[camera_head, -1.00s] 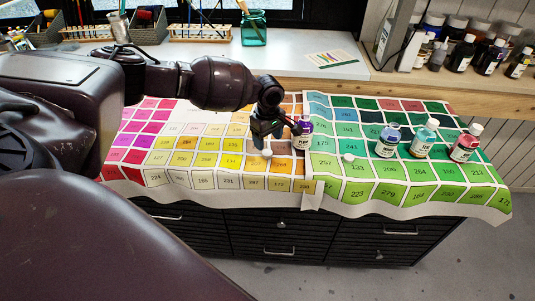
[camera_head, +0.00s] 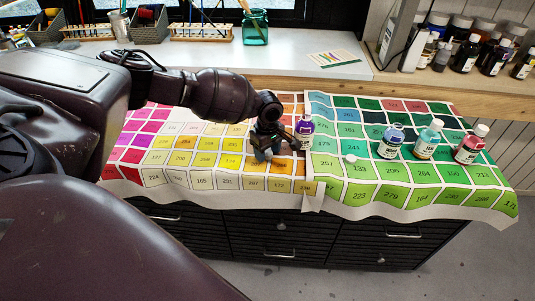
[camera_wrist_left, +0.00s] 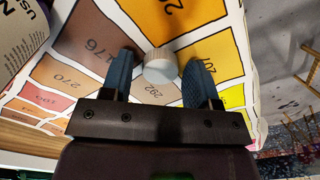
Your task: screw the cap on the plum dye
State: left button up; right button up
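The purple dye bottle (camera_head: 304,131), which looks like the plum one, stands upright on the printed cloth near the edge between the yellow and green charts. No cap shows on its neck. Part of its label side (camera_wrist_left: 15,40) fills the upper left of the left wrist view. A small pale round cap (camera_wrist_left: 161,66) lies on the cloth between my left fingers. My left gripper (camera_head: 269,152) is open and low over the cloth, just left of the bottle. In the head view it hides that cap. My right gripper is out of view.
A second white cap (camera_head: 350,158) lies on the green chart. An uncapped-looking blue bottle (camera_head: 390,143), a capped teal bottle (camera_head: 427,140) and a capped red bottle (camera_head: 470,145) stand to the right. A glass jar (camera_head: 254,27) stands on the ledge behind.

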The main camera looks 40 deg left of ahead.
aim_at(267, 152)
pick_arm(q)
jog(key=c, duration=0.8)
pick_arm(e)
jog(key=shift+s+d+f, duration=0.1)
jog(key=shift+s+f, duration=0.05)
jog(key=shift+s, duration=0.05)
pick_arm(q)
jog(key=shift+o, duration=0.2)
jog(key=shift+r, duration=0.25)
notch_tip(267, 152, up, 7)
jog(key=shift+f+p, duration=0.15)
jog(key=shift+p, duration=0.8)
notch_tip(267, 152, up, 13)
jog(key=p, duration=0.2)
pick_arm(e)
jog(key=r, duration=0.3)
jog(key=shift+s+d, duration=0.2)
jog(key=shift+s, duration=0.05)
pick_arm(q)
jog(key=shift+f, duration=0.1)
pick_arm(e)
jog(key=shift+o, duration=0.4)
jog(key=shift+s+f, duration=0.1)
